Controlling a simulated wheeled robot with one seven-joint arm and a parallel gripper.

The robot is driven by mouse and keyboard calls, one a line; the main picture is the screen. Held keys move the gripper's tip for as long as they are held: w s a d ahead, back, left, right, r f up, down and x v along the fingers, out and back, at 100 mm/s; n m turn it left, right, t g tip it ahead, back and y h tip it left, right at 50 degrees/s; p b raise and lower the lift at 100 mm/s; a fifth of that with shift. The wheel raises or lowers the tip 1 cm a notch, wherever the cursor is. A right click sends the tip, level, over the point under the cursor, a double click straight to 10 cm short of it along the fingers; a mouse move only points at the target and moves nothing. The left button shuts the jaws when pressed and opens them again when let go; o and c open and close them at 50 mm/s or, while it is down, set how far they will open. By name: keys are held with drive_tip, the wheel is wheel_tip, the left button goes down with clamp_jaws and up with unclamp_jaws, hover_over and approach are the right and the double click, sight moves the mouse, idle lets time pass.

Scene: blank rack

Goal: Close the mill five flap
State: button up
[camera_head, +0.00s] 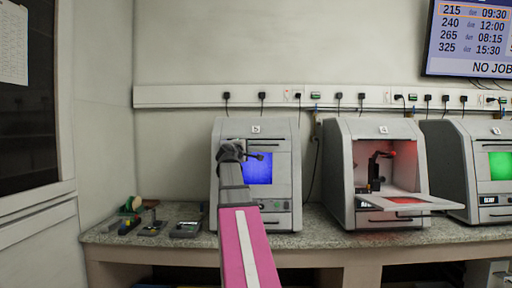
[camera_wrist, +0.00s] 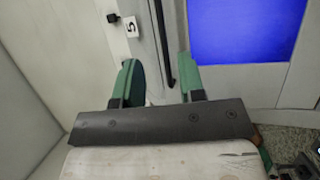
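Mill five (camera_head: 285,190) is the left grey machine in the head view, marked with a 5 label and showing a blue-lit window. Its flap (camera_head: 257,168) looks upright and flush with the front; my arm hides part of its left side, so a small gap cannot be ruled out. In the wrist view the 5 label (camera_wrist: 130,26) and the blue window (camera_wrist: 245,30) show, turned sideways. My gripper (camera_wrist: 157,62) has its two green fingers apart with nothing held. A dark handle bar (camera_wrist: 162,40) shows between the fingertips; contact cannot be told.
The middle mill (camera_head: 345,180), marked 4, has its flap (camera_head: 405,202) hanging open towards me, with red light inside. A third mill (camera_head: 455,165) with a green window stands at right. Small tools and a grey device (camera_head: 186,229) lie on the speckled counter (camera_head: 110,236) at left.

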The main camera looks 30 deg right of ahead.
drive_tip(key=x, duration=1)
drive_tip(key=shift+w+d, duration=0.2)
drive_tip(key=shift+d, duration=0.05)
drive_tip(key=shift+c, duration=0.4)
